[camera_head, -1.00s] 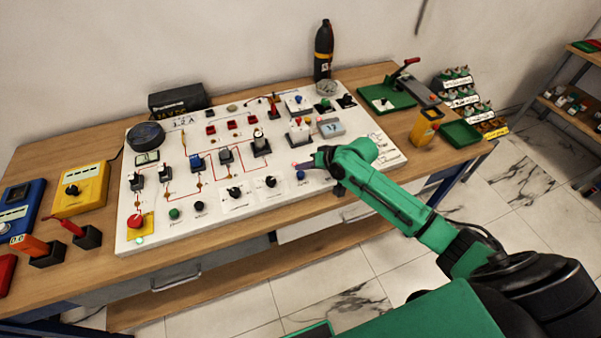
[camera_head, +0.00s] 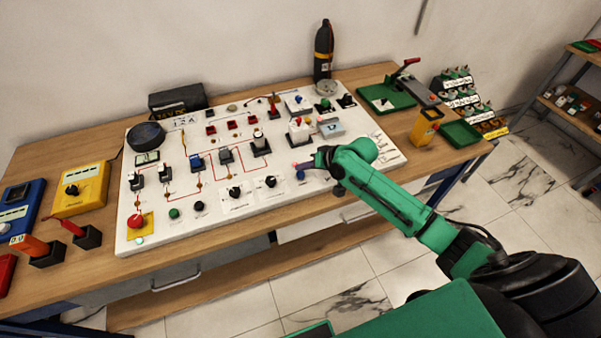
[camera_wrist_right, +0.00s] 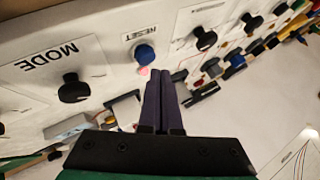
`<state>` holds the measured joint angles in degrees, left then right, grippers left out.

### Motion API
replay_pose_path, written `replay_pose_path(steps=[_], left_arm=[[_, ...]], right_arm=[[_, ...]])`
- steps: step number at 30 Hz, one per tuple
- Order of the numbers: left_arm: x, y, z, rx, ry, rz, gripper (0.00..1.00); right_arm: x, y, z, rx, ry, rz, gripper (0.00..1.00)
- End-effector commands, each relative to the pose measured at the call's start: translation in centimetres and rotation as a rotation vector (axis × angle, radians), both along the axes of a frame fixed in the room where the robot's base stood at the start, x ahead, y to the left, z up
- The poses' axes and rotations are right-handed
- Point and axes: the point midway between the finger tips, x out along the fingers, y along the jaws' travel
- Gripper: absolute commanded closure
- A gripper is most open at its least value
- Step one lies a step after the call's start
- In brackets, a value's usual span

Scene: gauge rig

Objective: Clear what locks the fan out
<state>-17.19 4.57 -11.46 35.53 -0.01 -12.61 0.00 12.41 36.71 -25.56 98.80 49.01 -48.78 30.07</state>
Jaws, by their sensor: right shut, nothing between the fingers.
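A white control panel (camera_head: 225,215) lies on the wooden bench, with red lines, switches, knobs and buttons on it. A dark round unit (camera_head: 146,136), which may be the fan, sits at its back left corner. A blue button (camera_head: 300,175) stands near the panel's front right; in the right wrist view the blue button (camera_wrist_right: 145,54) is labelled RESET. A small pink lamp (camera_wrist_right: 144,70) is beside it. My right gripper (camera_wrist_right: 166,73) is shut and empty, its tips close to the button and lamp; contact cannot be told. My left gripper is not in view.
A red mushroom button (camera_head: 135,221) is at the panel's front left. Yellow (camera_head: 82,188) and blue (camera_head: 20,208) boxes stand on the bench at left. A black bottle-like cylinder (camera_head: 324,50) stands behind the panel. A green tray (camera_head: 461,134) and a yellow holder (camera_head: 425,127) are at right.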

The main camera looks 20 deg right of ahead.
Motion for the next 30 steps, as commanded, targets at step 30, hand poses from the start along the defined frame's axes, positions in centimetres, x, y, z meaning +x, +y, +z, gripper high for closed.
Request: replay_pose_path(steps=[30], left_arm=[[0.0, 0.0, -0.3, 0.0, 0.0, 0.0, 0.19]], right_arm=[[0.0, 0.0, -1.4, 0.0, 0.001, 0.001, 1.0]])
